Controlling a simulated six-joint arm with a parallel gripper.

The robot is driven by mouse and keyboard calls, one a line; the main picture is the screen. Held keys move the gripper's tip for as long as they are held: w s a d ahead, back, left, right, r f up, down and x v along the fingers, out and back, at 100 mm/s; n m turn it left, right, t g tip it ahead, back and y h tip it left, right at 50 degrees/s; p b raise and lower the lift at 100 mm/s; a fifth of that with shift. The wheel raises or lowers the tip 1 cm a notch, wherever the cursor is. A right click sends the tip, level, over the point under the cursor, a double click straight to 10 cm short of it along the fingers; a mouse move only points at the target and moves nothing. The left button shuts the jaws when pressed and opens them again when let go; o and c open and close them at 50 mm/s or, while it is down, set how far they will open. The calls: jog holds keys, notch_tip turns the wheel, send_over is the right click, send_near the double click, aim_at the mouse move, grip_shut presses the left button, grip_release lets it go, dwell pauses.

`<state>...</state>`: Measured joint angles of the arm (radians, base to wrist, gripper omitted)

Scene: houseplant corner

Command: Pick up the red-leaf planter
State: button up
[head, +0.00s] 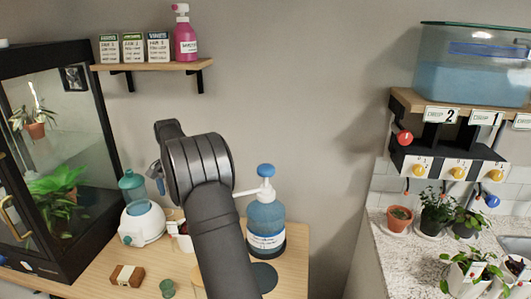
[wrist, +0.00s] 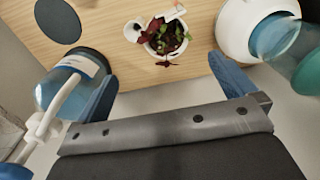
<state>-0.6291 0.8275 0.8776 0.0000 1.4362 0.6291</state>
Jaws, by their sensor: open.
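The red-leaf planter (wrist: 163,52) is a small white pot with dark red and green leaves. It stands on the wooden table, near the top middle of the wrist view. In the head view only part of the planter (head: 182,241) shows, beside my arm, which hides the rest. My gripper (wrist: 162,78) is open and empty, its two blue fingers spread wide. The planter lies beyond the fingertips, between them in the picture and apart from both. In the head view my gripper is mostly hidden behind my arm.
A blue pump bottle (head: 266,222) stands right of the planter in the head view. A white device with a teal tank (head: 143,222) stands left. A glass cabinet (head: 60,150) bounds the left.

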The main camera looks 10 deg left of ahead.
dwell(0.7)
jog(key=f+n, duration=0.1)
jog(key=f, duration=0.5)
jog(key=w+f, duration=0.1)
jog(key=f, duration=0.6)
jog(key=f+n, duration=0.1)
jog(key=f, duration=0.6)
jog(key=shift+w+a+f+n, duration=0.15)
jog(key=shift+w+a+n, duration=0.15)
jog(key=shift+a, duration=0.05)
jog(key=c, duration=1.1)
